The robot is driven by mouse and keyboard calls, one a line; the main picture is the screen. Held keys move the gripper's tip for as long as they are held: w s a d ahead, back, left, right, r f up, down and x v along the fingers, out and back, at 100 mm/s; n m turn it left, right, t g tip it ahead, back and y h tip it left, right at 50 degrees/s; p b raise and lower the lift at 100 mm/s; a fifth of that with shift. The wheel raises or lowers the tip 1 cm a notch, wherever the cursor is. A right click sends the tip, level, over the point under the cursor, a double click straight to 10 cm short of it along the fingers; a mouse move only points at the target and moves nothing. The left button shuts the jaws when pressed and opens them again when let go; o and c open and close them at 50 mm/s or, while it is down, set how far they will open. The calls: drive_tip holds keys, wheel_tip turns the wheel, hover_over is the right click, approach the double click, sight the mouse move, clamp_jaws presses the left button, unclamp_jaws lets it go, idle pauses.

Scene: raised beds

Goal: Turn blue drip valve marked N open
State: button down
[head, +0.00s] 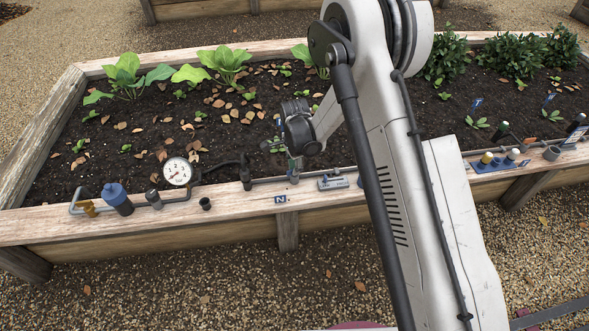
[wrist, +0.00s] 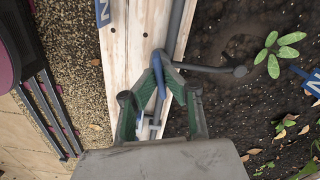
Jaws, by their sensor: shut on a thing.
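The blue drip valve (wrist: 159,78) sits on the grey pipe along the front rim of the raised bed. In the wrist view its blue handle runs roughly along the pipe, slightly tilted. The green fingers of my gripper (wrist: 160,80) close on the handle from both sides. In the head view my gripper (head: 294,168) reaches down to the valve, which is mostly hidden behind the fingers.
A grey plate (head: 333,183) lies close right of my gripper. A dark side pipe (wrist: 215,70) runs over the soil. Leafy plants (head: 129,77) grow behind.

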drive_tip(key=n+b, duration=0.1)
drive_tip(key=n, duration=0.2)
drive_tip(key=shift+n, duration=0.4)
drive_tip(key=n, duration=0.3)
drive_tip(key=shift+n+b, duration=0.3)
drive_tip(key=shift+b, duration=0.1)
drive_tip(key=n, duration=0.3)
drive_tip(key=shift+n+b, duration=0.3)
drive_tip(key=shift+n, duration=1.6)
drive_tip(key=c, duration=1.9)
unclamp_jaws()
drive_tip(key=shift+o, duration=0.2)
drive_tip(key=shift+r, duration=0.15)
